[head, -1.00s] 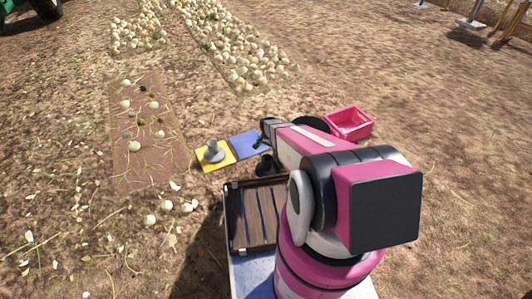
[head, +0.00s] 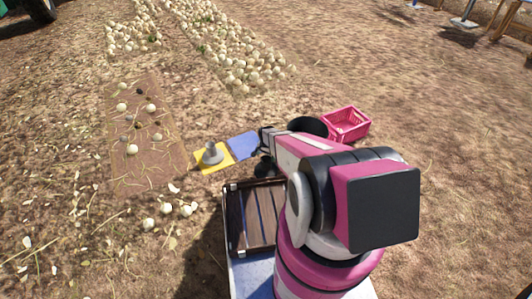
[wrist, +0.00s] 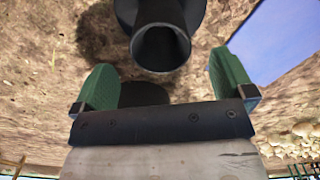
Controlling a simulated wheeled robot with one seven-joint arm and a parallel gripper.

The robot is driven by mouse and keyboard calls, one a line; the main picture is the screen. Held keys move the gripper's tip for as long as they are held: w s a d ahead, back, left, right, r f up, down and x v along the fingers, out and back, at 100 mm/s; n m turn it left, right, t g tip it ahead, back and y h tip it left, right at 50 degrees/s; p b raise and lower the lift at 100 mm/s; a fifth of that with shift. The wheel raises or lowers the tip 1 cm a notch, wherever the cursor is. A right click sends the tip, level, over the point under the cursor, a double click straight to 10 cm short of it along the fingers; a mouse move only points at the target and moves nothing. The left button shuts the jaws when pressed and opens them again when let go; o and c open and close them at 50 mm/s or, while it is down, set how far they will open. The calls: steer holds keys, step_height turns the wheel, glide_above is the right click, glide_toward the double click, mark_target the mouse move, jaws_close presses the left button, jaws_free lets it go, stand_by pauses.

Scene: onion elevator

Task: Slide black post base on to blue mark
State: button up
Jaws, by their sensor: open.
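The black post, a hollow tube (wrist: 160,48) on a wide round base (wrist: 194,8), fills the top middle of the wrist view. In the head view a dark shape just below my gripper (head: 266,140) seems to be part of it; my arm hides the rest. The blue mark (head: 243,146) lies flat on the ground just left of my gripper, and shows at the right of the wrist view (wrist: 275,42). My gripper's green fingers (wrist: 161,62) are open, one on each side of the tube, with visible gaps.
A grey post (head: 213,153) stands on a yellow mark (head: 209,167) left of the blue one. A slatted dark crate (head: 254,218) sits in front of me. A pink crate (head: 346,123) and a black round thing (head: 309,126) are beyond my arm. Onions (head: 230,60) lie behind.

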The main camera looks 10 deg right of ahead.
mark_target(266, 166)
step_height(266, 166, down, 8)
steer(key=shift+r, duration=0.25)
